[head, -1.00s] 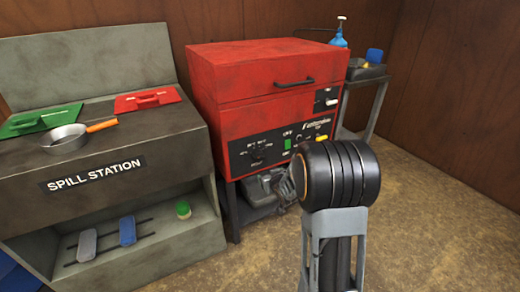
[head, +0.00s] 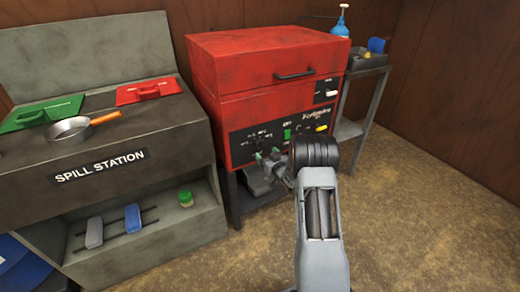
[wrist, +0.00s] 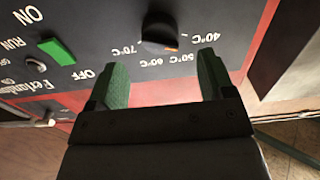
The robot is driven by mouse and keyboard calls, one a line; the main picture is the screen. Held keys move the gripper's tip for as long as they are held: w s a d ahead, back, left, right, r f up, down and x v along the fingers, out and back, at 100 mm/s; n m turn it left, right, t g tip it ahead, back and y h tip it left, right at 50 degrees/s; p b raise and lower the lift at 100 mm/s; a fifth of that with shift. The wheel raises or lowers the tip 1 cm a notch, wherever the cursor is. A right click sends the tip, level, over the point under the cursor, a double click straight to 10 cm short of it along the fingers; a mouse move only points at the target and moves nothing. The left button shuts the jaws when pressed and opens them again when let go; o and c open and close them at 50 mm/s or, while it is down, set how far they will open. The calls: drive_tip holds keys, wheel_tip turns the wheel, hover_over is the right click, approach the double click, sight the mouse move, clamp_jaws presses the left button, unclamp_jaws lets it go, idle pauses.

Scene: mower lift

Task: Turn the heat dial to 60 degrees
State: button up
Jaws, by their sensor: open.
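The black heat dial (wrist: 160,32) is at the top middle of the wrist view, on the dark control panel (wrist: 95,30) of the red machine (head: 262,82). The temperature labels appear upside down, from 40 to 70 degrees. An orange mark on the dial's rim lies near the 50 label. My gripper (wrist: 162,58) is open with green fingers apart, one to each side below the dial, and nothing between them. In the head view my gripper (head: 267,156) is in front of the panel and partly hides the dial area.
A green switch (wrist: 57,51) marked ON and OFF is left of the dial in the wrist view. The spill station (head: 105,135) stands left of the machine, with a pan (head: 70,131) on top. A grey stand (head: 365,100) is at right. The right floor is clear.

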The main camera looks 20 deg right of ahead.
sight(261, 148)
drive_tip(key=shift+w+a+b, duration=0.2)
drive_tip(key=shift+w+b, duration=0.05)
drive_tip(key=shift+w, duration=1.3)
drive_tip(key=shift+w+a+b, duration=0.15)
drive_tip(key=shift+w+b, duration=0.05)
drive_tip(key=shift+w, duration=1.3)
drive_tip(key=c, duration=0.9)
